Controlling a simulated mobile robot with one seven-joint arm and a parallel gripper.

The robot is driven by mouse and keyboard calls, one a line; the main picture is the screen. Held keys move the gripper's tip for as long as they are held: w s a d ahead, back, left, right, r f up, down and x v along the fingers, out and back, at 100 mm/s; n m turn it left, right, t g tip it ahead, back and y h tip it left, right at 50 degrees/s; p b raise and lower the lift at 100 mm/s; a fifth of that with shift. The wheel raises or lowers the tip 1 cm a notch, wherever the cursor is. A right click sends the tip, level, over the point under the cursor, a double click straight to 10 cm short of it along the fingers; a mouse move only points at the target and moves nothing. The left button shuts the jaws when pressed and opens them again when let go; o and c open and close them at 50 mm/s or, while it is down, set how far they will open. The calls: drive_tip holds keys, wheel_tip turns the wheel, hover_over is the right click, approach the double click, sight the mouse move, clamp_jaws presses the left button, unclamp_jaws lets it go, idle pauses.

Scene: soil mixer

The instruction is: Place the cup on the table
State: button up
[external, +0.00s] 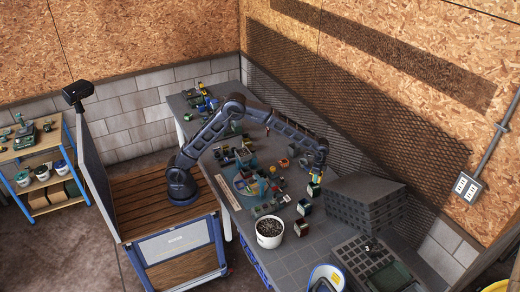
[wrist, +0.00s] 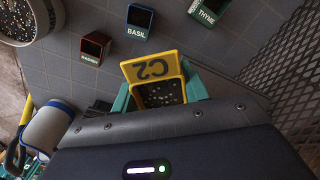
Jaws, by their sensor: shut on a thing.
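The cup is yellow, carries a C2 label and has dark speckled soil inside. It shows in the wrist view (wrist: 150,66) between the teal fingers of my gripper (wrist: 160,92). My gripper is shut on the cup. The cup appears to be above the tabletop, but the exact gap is hard to tell. My wrist housing hides the near part of the wrist view.
A white bucket of soil (external: 269,242) stands at the table's front. Small dark boxes labelled Basil (wrist: 139,21), Thyme (wrist: 208,10) and one with a red label (wrist: 94,48) are close by. Grey stacked crates (external: 365,205) stand to the right. Bare tabletop lies between the boxes.

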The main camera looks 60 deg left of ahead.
drive_tip(key=s+d+m, duration=0.4)
drive_tip(key=s+d, duration=1.1)
drive_tip(key=d, duration=0.3)
drive_tip(key=m, duration=0.3)
hover_over(290, 271)
wheel_tip(290, 271, down, 4)
wheel_tip(290, 271, down, 21)
drive_tip(key=shift+f, duration=0.15)
drive_tip(key=o, duration=1)
drive_tip(key=shift+c, duration=0.2)
